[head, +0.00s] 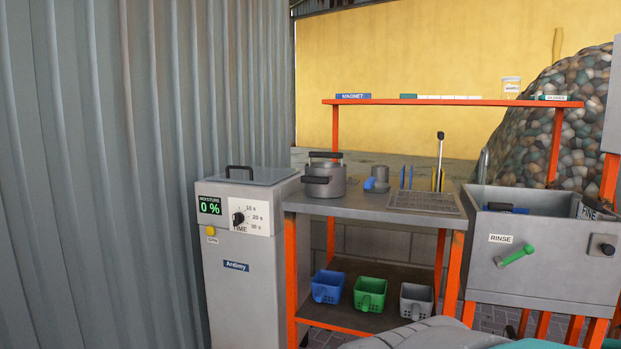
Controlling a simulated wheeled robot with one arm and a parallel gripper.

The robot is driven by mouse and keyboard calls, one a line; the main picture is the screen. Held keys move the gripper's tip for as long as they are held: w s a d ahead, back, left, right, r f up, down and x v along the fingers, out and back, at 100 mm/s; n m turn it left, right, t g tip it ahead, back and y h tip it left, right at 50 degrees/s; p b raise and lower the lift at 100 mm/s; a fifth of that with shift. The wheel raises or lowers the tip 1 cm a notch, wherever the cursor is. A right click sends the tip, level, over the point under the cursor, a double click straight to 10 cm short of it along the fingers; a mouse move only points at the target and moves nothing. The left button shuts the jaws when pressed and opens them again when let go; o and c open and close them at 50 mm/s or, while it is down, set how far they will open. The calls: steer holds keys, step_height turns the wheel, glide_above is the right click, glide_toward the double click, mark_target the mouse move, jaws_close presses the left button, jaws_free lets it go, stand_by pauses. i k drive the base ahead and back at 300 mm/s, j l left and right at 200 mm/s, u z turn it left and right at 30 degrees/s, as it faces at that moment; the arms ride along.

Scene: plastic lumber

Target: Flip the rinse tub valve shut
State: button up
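The rinse tub (550,283) is a grey metal basin at the right of the head view, with a white RINSE label on its front. Its valve has a green lever handle (517,255) on the front wall, below the label. The lever slants up to the right from a grey pivot at its lower left end. I cannot tell from this whether the valve is open. My gripper is not in view.
An orange-framed workbench (350,207) left of the tub holds a lidded pot (323,180). Blue, green and grey baskets (370,293) sit on its lower shelf. A grey moisture cabinet (245,285) stands left, beside a corrugated wall (120,180). A dark knob (602,245) is right of the tub's lever.

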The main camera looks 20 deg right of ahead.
mark_target(528, 250)
steer(key=i+j+u, duration=0.25)
steer(key=i, duration=0.75)
steer(key=i+j+u, duration=0.2)
steer(key=i, duration=0.8)
steer(key=z, duration=3.3)
steer(key=j, duration=0.1)
